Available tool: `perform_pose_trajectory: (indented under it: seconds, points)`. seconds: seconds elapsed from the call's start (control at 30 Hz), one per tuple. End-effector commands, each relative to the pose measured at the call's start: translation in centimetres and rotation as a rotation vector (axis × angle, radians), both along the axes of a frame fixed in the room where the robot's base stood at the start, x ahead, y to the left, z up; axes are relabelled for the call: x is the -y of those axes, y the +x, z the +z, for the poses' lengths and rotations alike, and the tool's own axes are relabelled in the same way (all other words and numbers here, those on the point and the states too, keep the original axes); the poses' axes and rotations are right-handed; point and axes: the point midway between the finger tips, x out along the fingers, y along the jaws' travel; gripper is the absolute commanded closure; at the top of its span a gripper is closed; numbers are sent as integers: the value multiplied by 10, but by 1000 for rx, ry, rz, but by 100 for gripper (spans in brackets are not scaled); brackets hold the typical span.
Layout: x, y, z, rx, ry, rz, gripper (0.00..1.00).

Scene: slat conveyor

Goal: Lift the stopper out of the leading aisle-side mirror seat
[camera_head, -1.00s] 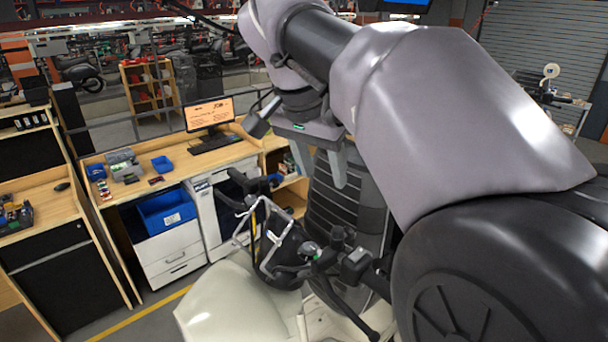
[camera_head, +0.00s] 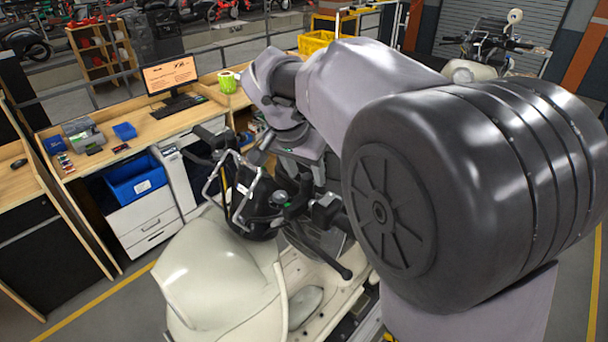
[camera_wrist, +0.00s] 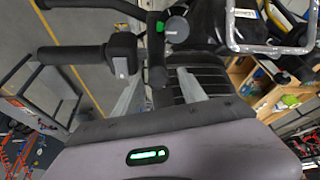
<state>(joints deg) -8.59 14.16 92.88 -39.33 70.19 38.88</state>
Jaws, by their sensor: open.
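The cream scooter (camera_head: 215,270) stands with its dark handlebar and steering area facing me. A small round grey cap with a green spot (camera_head: 279,197) sits near the bar's middle. It looks like the stopper in a mirror seat, but it is too small to be sure. The wrist view shows a round grey cap (camera_wrist: 177,25) beside a green spot, beyond my fingers. My gripper (camera_wrist: 159,85) is open and empty, above the handlebar. A black switch housing and grip (camera_wrist: 121,54) lie beyond my left finger. In the head view my arm partly hides the fingers.
A silver tubular frame (camera_head: 246,195) rises beside the cap. Brake levers and a black grip (camera_head: 210,137) stick out around it. A wooden workbench (camera_head: 150,125) with a monitor (camera_head: 170,74) and a blue bin (camera_head: 135,180) stands behind at left.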

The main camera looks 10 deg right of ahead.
Motion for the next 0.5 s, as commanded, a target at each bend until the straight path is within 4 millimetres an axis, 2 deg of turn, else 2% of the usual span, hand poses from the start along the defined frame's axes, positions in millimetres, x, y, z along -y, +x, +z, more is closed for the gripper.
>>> perform_pose_trajectory:
  seconds: [0.03, 0.27, 0.5]
  points:
    - [0, 0, 0, 0, 0, 0, 53]
    - [0, 0, 1, 0, 0, 0, 98]
    - [0, 0, 1, 0, 0, 0, 100]
